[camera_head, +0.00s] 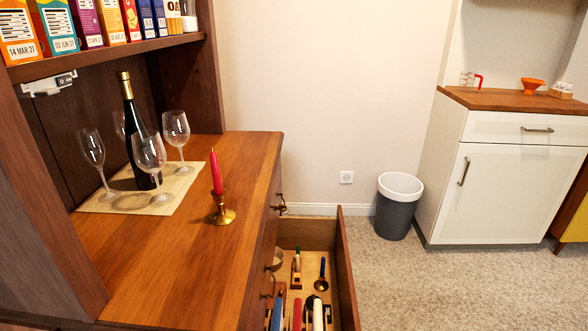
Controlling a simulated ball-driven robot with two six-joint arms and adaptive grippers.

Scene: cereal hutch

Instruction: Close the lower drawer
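The wooden hutch (165,262) stands at the left. One of its drawers (347,268) is pulled out to the right, at the bottom middle of the view. Several utensils lie in it, among them a blue-handled ladle (321,275) and items with red, white and blue handles. A metal handle (281,204) shows on the hutch front near its far corner. The open drawer's outer front face and near end are hidden. I cannot tell from this view whether another drawer lies below it. Neither of my grippers is in view.
A wine bottle (139,137), several glasses on a mat (100,204) and a red candle (215,173) in a brass holder stand on the hutch top. A grey bin (397,210) stands near a white cabinet (510,190). Carpet (450,288) right of the drawer is clear.

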